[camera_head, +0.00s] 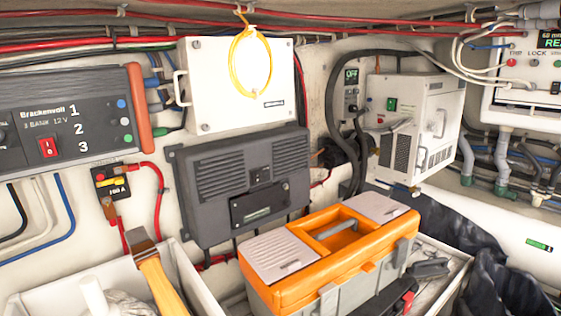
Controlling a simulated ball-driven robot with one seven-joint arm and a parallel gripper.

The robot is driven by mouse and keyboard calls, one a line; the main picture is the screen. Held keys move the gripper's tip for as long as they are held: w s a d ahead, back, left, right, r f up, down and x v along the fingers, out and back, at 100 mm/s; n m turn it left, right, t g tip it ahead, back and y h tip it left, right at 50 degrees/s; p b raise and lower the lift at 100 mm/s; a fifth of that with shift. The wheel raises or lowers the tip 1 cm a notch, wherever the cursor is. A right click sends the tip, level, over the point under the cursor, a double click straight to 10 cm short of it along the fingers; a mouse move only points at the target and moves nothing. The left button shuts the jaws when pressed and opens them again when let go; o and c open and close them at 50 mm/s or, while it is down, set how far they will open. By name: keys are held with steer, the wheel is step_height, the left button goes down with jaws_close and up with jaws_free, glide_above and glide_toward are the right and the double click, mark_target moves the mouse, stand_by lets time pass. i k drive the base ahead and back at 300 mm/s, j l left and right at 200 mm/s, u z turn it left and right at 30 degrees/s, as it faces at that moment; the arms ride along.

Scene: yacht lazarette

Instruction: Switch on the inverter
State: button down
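No unit here carries a readable inverter label, so I cannot tell for certain which one it is. At the left a dark grey unit marked Brackenvoll 12 V (25,112) has a red rocker switch (48,147) and the numbers 1, 2 and 3. A dark finned box (240,182) is mounted in the centre. My gripper is not in view.
An orange and grey toolbox (270,262) stands below the finned box. Thick black cables (333,110) loop close to the OFF panel. A white panel (520,105) labelled TRIP and LOCK is at the right edge.

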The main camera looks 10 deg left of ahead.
mark_target(257, 175)
steer(key=i+l+u, duration=0.1)
steer(key=i, duration=0.35)
steer(key=i+l+u, duration=0.15)
steer(key=i+l, duration=0.25)
steer(key=i+l+u, duration=0.1)
steer(key=i+l, duration=0.2)
steer(key=i, duration=0.2)
